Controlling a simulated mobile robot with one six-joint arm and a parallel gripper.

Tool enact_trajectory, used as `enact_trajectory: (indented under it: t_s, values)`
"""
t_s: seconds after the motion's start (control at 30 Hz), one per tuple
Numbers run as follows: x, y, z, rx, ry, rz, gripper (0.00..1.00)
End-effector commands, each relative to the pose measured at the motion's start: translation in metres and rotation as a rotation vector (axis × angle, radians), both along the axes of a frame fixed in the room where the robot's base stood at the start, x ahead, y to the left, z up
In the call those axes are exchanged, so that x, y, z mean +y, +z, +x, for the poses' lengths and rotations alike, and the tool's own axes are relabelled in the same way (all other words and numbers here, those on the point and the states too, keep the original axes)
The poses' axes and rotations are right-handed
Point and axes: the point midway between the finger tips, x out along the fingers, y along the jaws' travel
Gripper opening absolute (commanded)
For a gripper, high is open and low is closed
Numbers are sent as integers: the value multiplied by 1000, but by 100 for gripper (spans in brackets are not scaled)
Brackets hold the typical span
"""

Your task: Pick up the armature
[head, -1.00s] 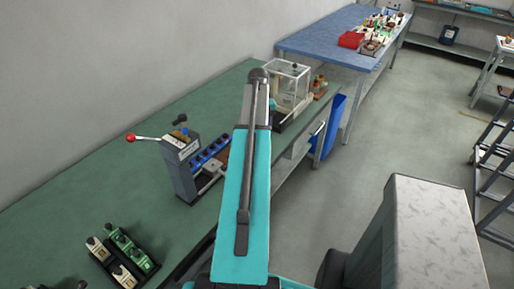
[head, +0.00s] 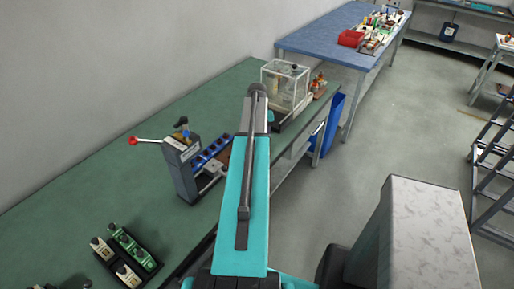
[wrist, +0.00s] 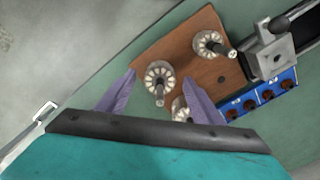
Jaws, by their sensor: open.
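Several armatures with pale slotted cores and dark shafts stand on a brown wooden board (wrist: 190,40) in the wrist view. One armature (wrist: 159,82) lies in line with the gap between the fingertips. A second armature (wrist: 209,43) stands further right, and a third (wrist: 180,108) is partly covered by the right finger. My gripper (wrist: 160,74) is open, its two purple fingers spread above the board, with nothing held. I cannot tell how high the fingertips are. In the head view my arm hides the gripper and most of the board.
A blue strip with dark red knobs (wrist: 262,99) and a grey metal fixture (wrist: 278,50) are right of the board. On the green bench (head: 90,190) stand a grey lever press (head: 182,168), a clear box (head: 285,85) and a black tray (head: 150,263).

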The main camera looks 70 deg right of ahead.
Motion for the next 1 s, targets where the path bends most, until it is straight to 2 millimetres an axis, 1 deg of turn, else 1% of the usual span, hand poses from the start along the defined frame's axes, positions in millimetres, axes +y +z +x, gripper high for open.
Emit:
enact_trajectory:
  t_s: [0.33,0.37,0.6,0.67,1.0]
  values:
    - [0,0,0,0,1,0,61]
    - [0,0,0,0,1,0,59]
    - [0,0,1,0,1,0,18]
    - [0,0,1,0,1,0,9]
    - [0,2,1,0,1,0,9]
